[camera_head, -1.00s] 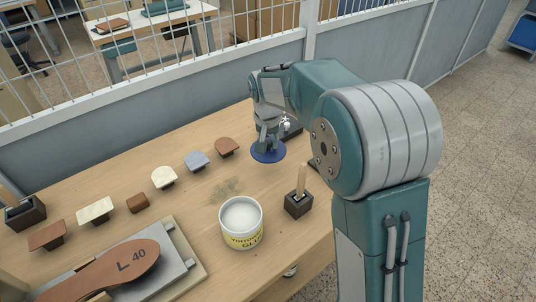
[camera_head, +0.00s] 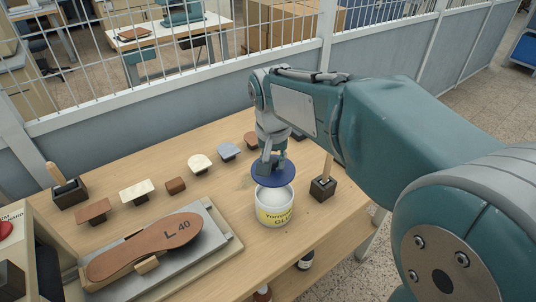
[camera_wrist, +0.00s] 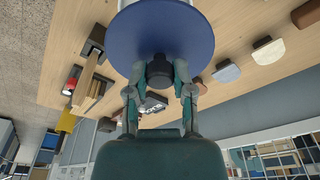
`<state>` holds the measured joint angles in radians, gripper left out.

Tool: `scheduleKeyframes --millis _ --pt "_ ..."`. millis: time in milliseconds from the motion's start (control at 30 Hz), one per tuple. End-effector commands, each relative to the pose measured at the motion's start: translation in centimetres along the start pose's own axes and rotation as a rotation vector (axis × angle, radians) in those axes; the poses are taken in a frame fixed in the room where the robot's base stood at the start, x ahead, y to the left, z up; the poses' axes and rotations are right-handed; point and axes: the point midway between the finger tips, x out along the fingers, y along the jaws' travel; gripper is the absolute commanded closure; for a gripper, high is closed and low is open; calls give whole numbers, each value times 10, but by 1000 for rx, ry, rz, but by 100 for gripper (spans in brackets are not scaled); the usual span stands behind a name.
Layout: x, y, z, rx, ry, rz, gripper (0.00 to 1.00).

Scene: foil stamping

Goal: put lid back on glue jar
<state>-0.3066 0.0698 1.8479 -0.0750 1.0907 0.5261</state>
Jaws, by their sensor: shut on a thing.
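The glue jar (camera_head: 275,214) is a white tub with a yellow label, upright on the wooden bench. The lid (camera_head: 262,180) is a dark blue disc with a dark knob (camera_wrist: 159,70). My gripper (camera_head: 271,160) is shut on the knob and holds the lid over the jar's back part. The lid looks slightly tilted, and white glue shows below its front edge. I cannot tell whether the lid touches the rim. In the wrist view the lid (camera_wrist: 160,38) hides most of the jar, and the fingers close on the knob from both sides.
A dark block holding a wooden-handled tool (camera_head: 323,188) stands close right of the jar. Several sample blocks (camera_head: 201,163) line the bench behind left. A press bed with an insole (camera_head: 145,247) is at left. A wire fence (camera_head: 190,75) runs behind the bench.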

Motion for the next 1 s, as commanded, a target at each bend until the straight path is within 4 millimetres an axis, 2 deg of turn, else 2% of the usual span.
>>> scheduleKeyframes --millis 167,400,700,1000 --pt "5 0 3 2 -2 2 100" --pt "26 -6 7 -2 0 8 100" --pt "50 -4 10 0 -1 6 100" --pt "63 -5 12 0 0 6 100"
